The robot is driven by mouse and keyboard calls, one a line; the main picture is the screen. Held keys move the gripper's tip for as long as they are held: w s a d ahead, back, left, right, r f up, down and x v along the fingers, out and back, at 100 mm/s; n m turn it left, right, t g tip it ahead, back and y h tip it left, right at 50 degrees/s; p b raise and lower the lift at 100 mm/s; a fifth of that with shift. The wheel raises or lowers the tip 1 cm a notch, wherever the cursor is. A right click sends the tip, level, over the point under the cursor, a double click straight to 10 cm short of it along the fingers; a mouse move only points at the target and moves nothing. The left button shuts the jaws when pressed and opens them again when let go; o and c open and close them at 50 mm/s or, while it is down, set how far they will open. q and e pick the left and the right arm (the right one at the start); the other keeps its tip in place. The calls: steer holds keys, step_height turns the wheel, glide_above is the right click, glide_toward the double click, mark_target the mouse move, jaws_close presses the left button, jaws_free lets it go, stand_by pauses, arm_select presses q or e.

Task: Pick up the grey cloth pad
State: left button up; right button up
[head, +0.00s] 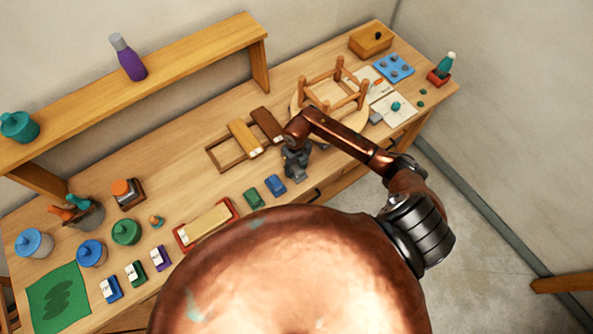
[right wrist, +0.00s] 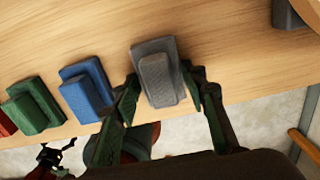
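The grey cloth pad (right wrist: 158,80) is a block with a smaller raised block on top. It lies on the wooden bench near its front edge in the right wrist view. My right gripper (right wrist: 162,88) is open, with one finger on each side of the pad; the tips are close to its sides, and I cannot tell if they touch. In the head view my right gripper (head: 296,164) points down at the bench and largely hides the pad. A small dark forked shape at the lower left of the right wrist view may be my left gripper (right wrist: 58,154).
A blue pad (head: 275,185) and a green pad (head: 253,198) lie to the left along the front edge. A wooden frame (head: 228,155) lies behind the gripper. An upturned stool (head: 335,88) stands to the right. A grey block (head: 376,118) sits near the edge beyond.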

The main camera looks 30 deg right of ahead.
steer(key=c, duration=0.6)
steer(key=shift+r, duration=0.1)
steer(key=shift+r+b, duration=0.35)
steer(key=shift+r, duration=0.15)
steer(key=s+a+r+b, duration=0.1)
steer(key=s+a+r, duration=0.1)
steer(key=s+r, duration=0.1)
steer(key=s+a+r+b, duration=0.1)
steer(key=s+a+r, duration=0.2)
steer(key=s+r, duration=0.1)
steer(key=s+a+r+b, duration=0.1)
steer(key=s+a+r, duration=0.2)
steer(key=s+r, duration=0.1)
steer(key=shift+s+a+r, duration=0.15)
steer(key=shift+a+r, duration=0.1)
steer(key=shift+r, duration=0.2)
steer(key=o, duration=0.7)
steer(key=c, duration=0.5)
steer(key=shift+b, duration=0.3)
